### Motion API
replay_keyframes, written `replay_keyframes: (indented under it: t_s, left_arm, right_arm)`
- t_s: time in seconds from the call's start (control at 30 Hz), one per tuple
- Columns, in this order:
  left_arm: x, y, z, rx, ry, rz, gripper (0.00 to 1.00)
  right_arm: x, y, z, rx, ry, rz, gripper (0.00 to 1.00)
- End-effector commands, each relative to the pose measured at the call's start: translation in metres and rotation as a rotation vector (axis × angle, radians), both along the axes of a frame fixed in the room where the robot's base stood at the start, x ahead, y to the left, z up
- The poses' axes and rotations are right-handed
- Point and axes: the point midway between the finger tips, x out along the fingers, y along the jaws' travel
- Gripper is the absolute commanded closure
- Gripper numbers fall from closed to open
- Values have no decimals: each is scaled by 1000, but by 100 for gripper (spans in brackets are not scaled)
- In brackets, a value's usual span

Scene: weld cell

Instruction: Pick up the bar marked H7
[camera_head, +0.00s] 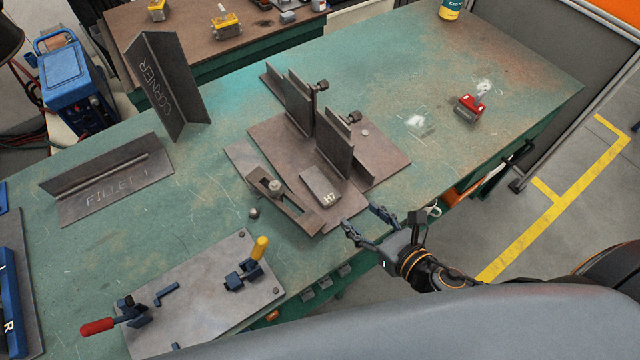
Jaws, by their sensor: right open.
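The bar marked H7 (320,184) is a small grey block with white lettering. It lies on the brown metal fixture plate (385,165) in the middle of the green table, in front of an upright plate. My right gripper (361,222) is open and empty, to the right of and nearer than the bar, by the table's front edge. Its fingers point left and are apart from the bar. My left gripper is not in view.
Upright plates (334,150) stand just behind the bar, and a slotted clamp strap (275,190) lies to its left. A toggle-clamp plate (200,305) is at front left. A FILLET 1 piece (110,185) and a CORNER piece (165,85) stand farther left. The table's right part is mostly clear.

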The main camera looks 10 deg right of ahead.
Motion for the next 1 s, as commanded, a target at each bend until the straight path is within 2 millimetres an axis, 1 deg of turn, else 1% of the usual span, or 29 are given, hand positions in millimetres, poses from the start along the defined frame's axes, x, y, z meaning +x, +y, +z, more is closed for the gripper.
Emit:
replay_keyframes:
  t_s: [0.07, 0.17, 0.27, 0.4, 0.5, 0.77, 0.9, 1.0]
  left_arm:
    - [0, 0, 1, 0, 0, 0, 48]
    - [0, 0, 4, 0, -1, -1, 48]
    - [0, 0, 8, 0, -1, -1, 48]
    - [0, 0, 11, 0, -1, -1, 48]
    - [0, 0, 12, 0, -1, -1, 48]
    - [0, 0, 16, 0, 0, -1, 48]
    - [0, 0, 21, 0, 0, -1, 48]
    - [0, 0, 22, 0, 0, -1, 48]
  right_arm:
    - [1, 3, -1, -34, -15, 33, 42]
    - [11, 7, -5, -40, -20, 38, 42]
    - [27, 13, -10, -36, -20, 36, 42]
    - [51, 22, -21, -35, -18, 33, 42]
    - [64, 26, -28, -34, -17, 33, 42]
    - [80, 33, -35, -33, -14, 31, 42]
    - [98, 42, -41, -32, -15, 31, 42]
    - [109, 46, -49, -33, -14, 32, 42]
